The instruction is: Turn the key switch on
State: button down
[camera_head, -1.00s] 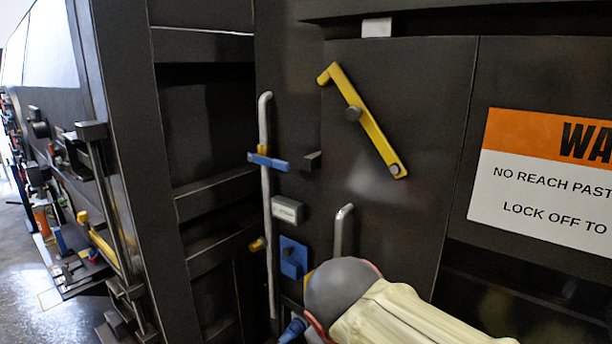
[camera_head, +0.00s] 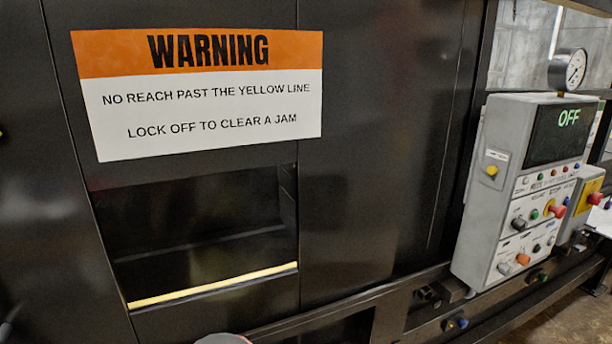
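A grey control box (camera_head: 492,180) stands at the right of the view. Its dark display (camera_head: 545,148) reads OFF in green letters. Below the display are a row of small lights or buttons and several knobs. These include a red knob (camera_head: 557,211), an orange knob (camera_head: 523,258) and grey knobs, one of them at the lower left (camera_head: 503,268). I cannot tell which one is the key switch. Only a small rounded piece of my arm shows at the bottom edge. My gripper is out of view.
A warning sign (camera_head: 200,105) is on the dark machine wall. Below it is a recessed opening with a yellow line (camera_head: 215,285) along its lower edge. A round gauge (camera_head: 567,69) stands above the control box. A rail (camera_head: 360,308) runs under the box.

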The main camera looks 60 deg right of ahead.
aim_at(519, 224)
jog(key=z, duration=3.55)
